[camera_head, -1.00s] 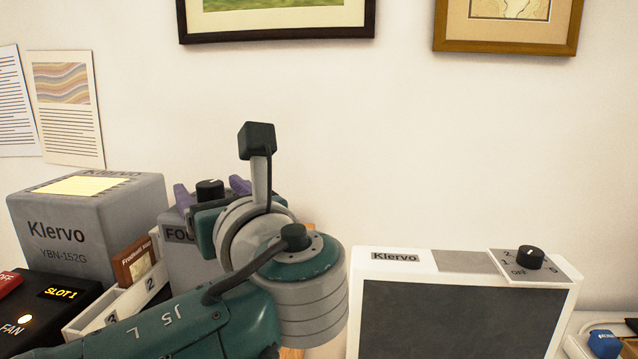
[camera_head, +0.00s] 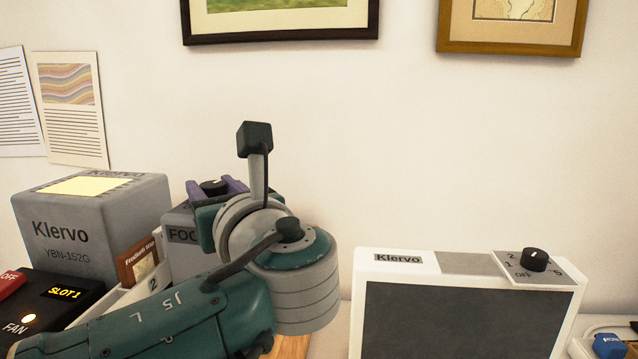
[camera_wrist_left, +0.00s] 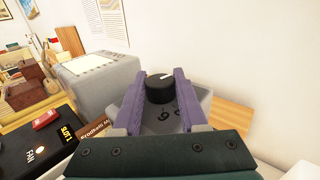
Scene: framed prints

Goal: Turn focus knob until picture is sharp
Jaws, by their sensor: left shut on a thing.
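The black focus knob (camera_head: 213,186) sits on top of a grey box (camera_head: 180,258) whose label reads "FOC", the rest hidden behind my left arm. My left gripper (camera_head: 215,188) has its purple fingers on either side of the knob and is shut on it. The left wrist view shows the knob (camera_wrist_left: 159,88), its white mark pointing up and right, between the fingers, with digits on the box top below. The white Klervo unit (camera_head: 397,258) has a dark, blank screen (camera_head: 455,320). My right gripper is not in view.
Framed prints hang above.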

